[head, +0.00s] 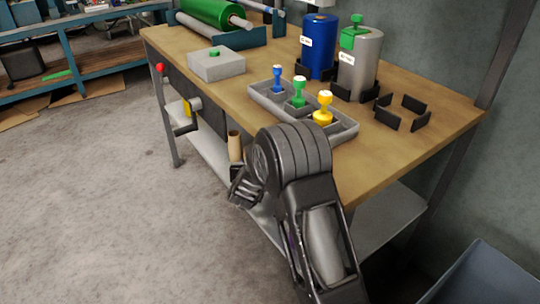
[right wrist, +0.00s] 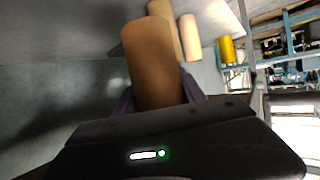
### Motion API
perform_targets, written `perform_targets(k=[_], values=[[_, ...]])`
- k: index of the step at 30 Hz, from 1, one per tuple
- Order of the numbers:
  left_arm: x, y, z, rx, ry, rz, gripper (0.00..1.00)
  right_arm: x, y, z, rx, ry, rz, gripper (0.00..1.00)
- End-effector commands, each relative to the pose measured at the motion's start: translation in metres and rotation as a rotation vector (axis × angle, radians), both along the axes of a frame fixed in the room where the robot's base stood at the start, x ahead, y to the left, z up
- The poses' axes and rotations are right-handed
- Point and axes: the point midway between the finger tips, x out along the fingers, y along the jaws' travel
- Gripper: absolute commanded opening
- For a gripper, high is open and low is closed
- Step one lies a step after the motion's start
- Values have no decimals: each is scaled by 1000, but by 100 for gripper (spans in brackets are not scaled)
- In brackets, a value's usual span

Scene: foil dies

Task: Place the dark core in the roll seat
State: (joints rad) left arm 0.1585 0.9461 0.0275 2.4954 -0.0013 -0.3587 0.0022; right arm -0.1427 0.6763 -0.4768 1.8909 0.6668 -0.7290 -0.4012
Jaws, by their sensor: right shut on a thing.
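My right gripper (right wrist: 160,100) is shut on a brown cardboard core (right wrist: 152,62), which points away from the palm in the right wrist view. In the head view the same gripper (head: 241,190) is low beside the bench's front edge, partly hidden by my own arm. A brown core (head: 234,145) shows just above it there; I cannot tell if it is the held one. Two more cores show beyond in the wrist view, one brown (right wrist: 166,22) and one paler (right wrist: 190,38). An empty seat of black corner brackets (head: 402,111) is on the bench top at right. My left gripper is out of view.
A grey tray (head: 346,131) holds blue, green and yellow handled pieces. A grey block (head: 216,65) sits at left. The lower shelf (head: 205,148) lies under the bench top.

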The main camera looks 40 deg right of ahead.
Motion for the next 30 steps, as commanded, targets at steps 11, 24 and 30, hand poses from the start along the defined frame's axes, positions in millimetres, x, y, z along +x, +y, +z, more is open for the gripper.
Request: perform_targets(k=[11, 24, 30], values=[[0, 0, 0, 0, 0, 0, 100, -34, 195, 44, 1, -3, 550, 7], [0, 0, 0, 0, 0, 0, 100, -50, 236, 55, 0, 0, 673, 7], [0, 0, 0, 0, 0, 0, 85, -50, 236, 55, 0, 0, 672, 7]])
